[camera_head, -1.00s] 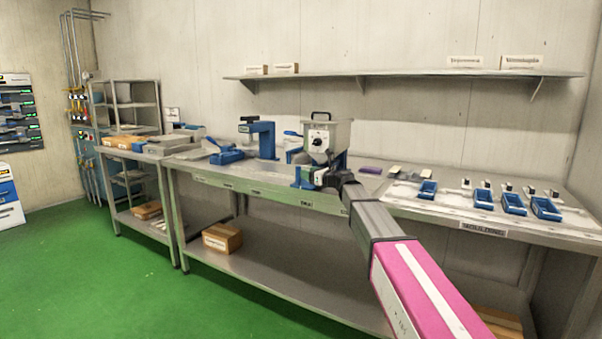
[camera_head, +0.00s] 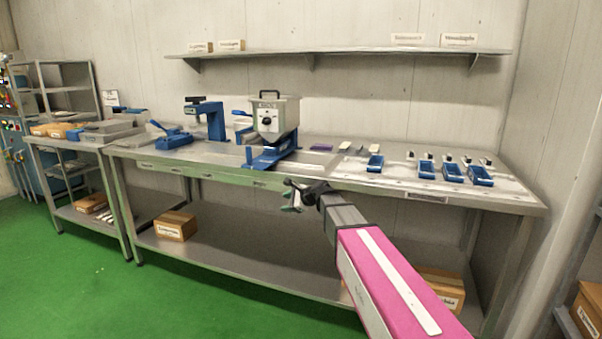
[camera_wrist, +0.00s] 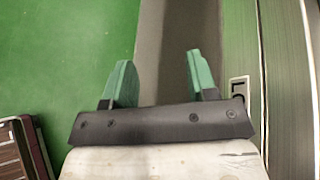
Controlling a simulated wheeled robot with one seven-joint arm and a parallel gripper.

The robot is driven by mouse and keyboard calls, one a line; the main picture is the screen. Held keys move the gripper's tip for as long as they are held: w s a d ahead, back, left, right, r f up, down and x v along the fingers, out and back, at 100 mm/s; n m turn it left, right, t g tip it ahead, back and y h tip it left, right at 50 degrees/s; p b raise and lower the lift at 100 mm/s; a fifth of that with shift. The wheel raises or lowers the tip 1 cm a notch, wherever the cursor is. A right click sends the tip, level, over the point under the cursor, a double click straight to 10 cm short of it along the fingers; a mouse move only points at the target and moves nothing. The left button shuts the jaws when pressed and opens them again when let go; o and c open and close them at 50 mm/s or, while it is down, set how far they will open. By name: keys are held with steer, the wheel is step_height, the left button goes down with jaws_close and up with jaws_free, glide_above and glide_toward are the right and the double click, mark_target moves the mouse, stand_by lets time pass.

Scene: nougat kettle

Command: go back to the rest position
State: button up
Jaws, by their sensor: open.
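My gripper (camera_head: 292,196) is at the end of my pink and grey arm, in front of the workbench's front edge. In the wrist view its two green fingers (camera_wrist: 158,80) stand apart with nothing between them. Below them are the green floor and a grey band. The grey kettle (camera_head: 274,116) with a black handle and a dial stands on a blue base on the workbench (camera_head: 215,160), behind and left of my gripper. My gripper is clear of it.
Blue trays (camera_head: 453,173) sit on the bench's right part. A blue stand (camera_head: 210,119) is left of the kettle. A cardboard box (camera_head: 175,226) lies on the lower shelf. A wall shelf (camera_head: 340,53) runs above. The green floor (camera_head: 210,305) in front is clear.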

steer(key=s+d+f+n+g+h, duration=0.3)
steer(key=s+d+f+n+h, duration=0.2)
steer(key=s+d+f, duration=0.6)
steer(key=s+d+f+n+g+h, duration=0.3)
steer(key=s+d+f+n+h, duration=0.3)
steer(key=s+d+f+n, duration=0.4)
steer(key=s+d+f, duration=0.1)
steer(key=s+d, duration=0.3)
steer(key=s, duration=0.2)
steer(key=shift+s+d+f+n, duration=0.25)
steer(key=shift+d+f+n, duration=0.05)
steer(key=shift+d+f, duration=0.1)
steer(key=shift+a, duration=0.1)
